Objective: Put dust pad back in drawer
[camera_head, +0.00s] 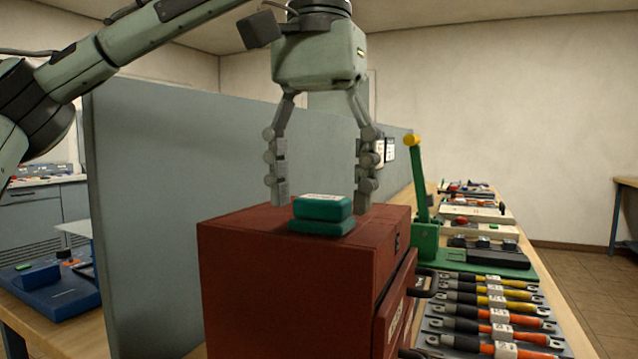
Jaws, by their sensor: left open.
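The dust pad (322,208) looks like a small green block with a pale label on top. It rests on a wider green layer, on top of the red cabinet (245,235). My left gripper (322,200) points down and is open, with one finger on each side of the block; there is a visible gap on the left, and contact cannot be told. The drawer (398,312) is on the cabinet's right-hand side, with a dark handle (424,284). Its front seems to stand slightly out; its inside is hidden. My right gripper is out of view.
A grey partition (180,180) stands behind the cabinet. To the right, a green lever with a yellow knob (412,140) rises close to the cabinet. Several orange and yellow handled tools (490,325) lie along the bench. A blue device (45,290) sits at left.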

